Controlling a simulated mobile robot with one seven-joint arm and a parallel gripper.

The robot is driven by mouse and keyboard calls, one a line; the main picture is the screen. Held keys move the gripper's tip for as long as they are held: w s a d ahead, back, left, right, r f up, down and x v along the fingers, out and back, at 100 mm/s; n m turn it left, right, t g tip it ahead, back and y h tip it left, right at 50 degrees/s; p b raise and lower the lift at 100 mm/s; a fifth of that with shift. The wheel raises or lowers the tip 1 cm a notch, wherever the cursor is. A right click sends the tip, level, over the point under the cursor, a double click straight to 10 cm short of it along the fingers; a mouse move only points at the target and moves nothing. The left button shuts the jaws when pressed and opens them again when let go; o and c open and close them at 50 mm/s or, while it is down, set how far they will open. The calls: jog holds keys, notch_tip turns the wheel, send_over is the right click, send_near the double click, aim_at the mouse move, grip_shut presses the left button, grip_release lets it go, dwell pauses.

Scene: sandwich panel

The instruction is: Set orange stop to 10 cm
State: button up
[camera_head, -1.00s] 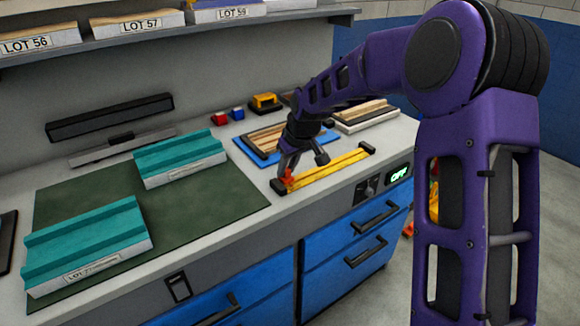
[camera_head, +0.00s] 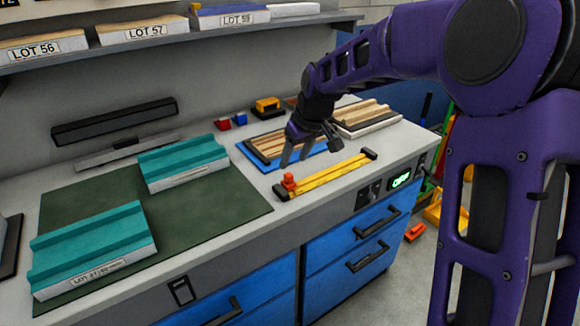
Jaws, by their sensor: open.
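The orange stop (camera_head: 289,182) sits at the left end of a yellow ruler rail (camera_head: 330,174) that lies along the counter's front edge. The rail has dark end blocks, and its scale marks are too small to read here. My gripper (camera_head: 293,163) is open and empty. Its fingers point down above and just behind the orange stop, apart from it as far as I can see.
A blue tray (camera_head: 247,157) with wooden strips lies behind the rail. Two teal panels (camera_head: 88,240) rest on a green mat (camera_head: 215,203) at left. A lit display (camera_head: 401,180) and blue drawers (camera_head: 345,245) are on the counter front.

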jog(key=p+v, duration=0.1)
jog(key=v, duration=0.8)
jog(key=shift+s+r, duration=0.15)
jog(key=shift+r, duration=0.25)
